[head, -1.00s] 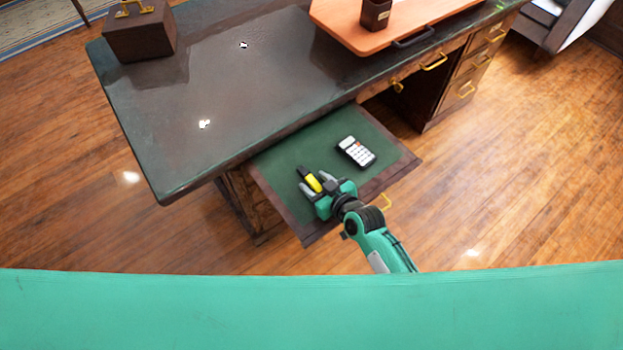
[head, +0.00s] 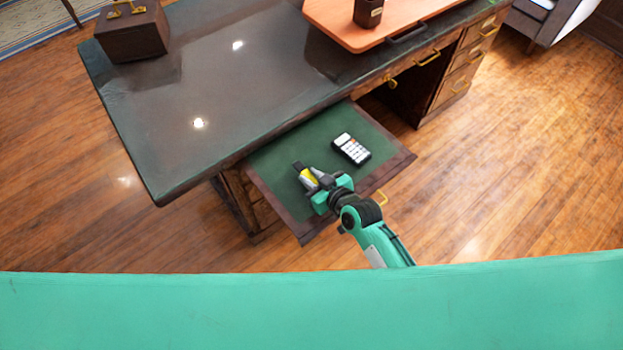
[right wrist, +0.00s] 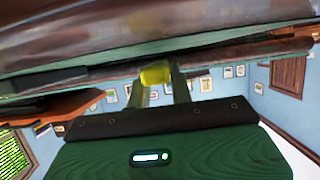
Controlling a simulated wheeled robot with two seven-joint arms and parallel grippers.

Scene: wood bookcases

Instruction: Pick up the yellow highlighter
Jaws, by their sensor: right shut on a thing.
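The yellow highlighter (head: 308,177) with a black end is at the open desk drawer (head: 274,168), which has a green bottom. My right gripper (head: 314,179) is shut on the highlighter, one finger on each side of it. In the right wrist view the highlighter (right wrist: 156,76) shows as a yellow piece between the two fingers (right wrist: 160,88). Whether it still touches the drawer bottom, I cannot tell. My left gripper is not in view.
The dark desk top (head: 190,90) overhangs behind the drawer. A brown box (head: 132,35) and an orange tray-like board (head: 390,18) stand on the desk.

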